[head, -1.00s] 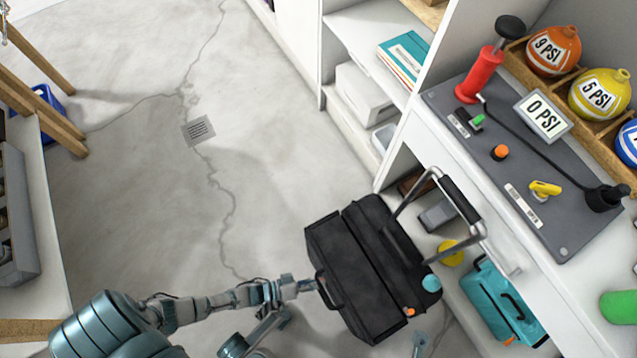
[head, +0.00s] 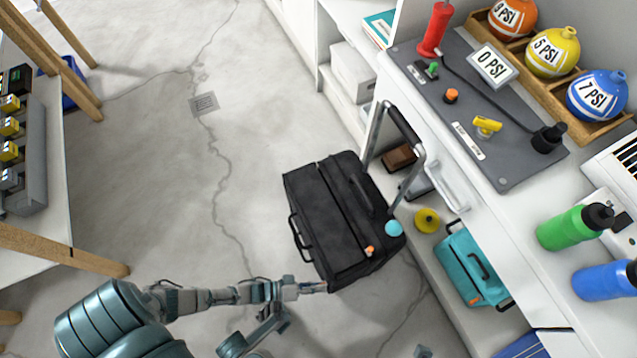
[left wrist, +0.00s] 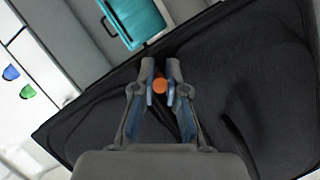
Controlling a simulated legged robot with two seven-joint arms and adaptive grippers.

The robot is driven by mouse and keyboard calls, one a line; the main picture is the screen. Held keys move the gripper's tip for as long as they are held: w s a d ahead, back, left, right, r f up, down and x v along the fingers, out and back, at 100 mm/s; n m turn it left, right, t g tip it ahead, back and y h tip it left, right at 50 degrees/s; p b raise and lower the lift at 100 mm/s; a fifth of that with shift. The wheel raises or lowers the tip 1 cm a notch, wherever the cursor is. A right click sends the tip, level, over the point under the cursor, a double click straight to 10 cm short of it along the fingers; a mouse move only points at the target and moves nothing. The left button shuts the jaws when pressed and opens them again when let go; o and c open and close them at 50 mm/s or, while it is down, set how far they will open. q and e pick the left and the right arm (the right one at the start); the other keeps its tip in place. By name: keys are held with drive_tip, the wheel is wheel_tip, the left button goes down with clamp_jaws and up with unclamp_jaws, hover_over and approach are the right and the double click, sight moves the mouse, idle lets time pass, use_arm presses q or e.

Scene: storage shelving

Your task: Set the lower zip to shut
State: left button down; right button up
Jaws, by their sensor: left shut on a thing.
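In the left wrist view my left gripper (left wrist: 160,88) is closed around a small orange piece (left wrist: 160,85), which looks like the lower zip's pull, against the black fabric. The zip line itself is mostly hidden. My right gripper is not clearly seen.
A shelf unit stands along the right, with a teal case (head: 470,268) and a yellow round object (head: 427,220) low down. On its top are a grey panel (head: 480,165) and bottles, one green (head: 570,230). Floor (head: 180,180) left of the suitcase is clear.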

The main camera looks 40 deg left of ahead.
use_arm(q)
drive_tip(key=c, duration=1.2)
unclamp_jaws()
drive_tip(key=shift+s+d+f, duration=0.15)
drive_tip(key=shift+s+f, duration=0.05)
drive_tip(key=shift+s, duration=0.1)
drive_tip(key=r, duration=1)
drive_tip(key=shift+w+r, duration=0.2)
drive_tip(key=shift+w, duration=0.05)
